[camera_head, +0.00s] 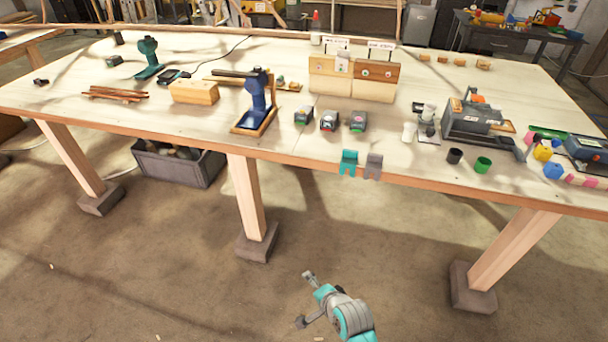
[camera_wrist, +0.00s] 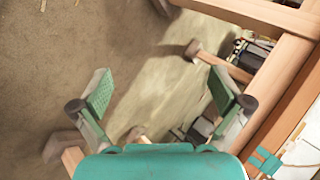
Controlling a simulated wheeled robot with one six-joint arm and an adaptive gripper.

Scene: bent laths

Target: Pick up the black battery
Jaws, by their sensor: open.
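Three small dark battery-like blocks stand near the middle of the table: a left one (camera_head: 304,115), a middle one (camera_head: 329,121) with a red mark, and a right one (camera_head: 358,121) with a green and red top. All three look black or dark grey, and I cannot tell which one is the black battery. My gripper (camera_head: 304,299) is low in front of the table, over the floor and well apart from the blocks. In the wrist view my gripper (camera_wrist: 160,90) has its two green-padded fingers spread wide with nothing between them. No battery can be made out there.
The wooden table (camera_head: 210,132) has teal and grey clips (camera_head: 349,163) at its front edge. A blue tool on a stand (camera_head: 256,104) is left of the blocks, and a wooden board (camera_head: 330,80) is behind them. A grey crate (camera_head: 178,166) sits below. The front floor is clear.

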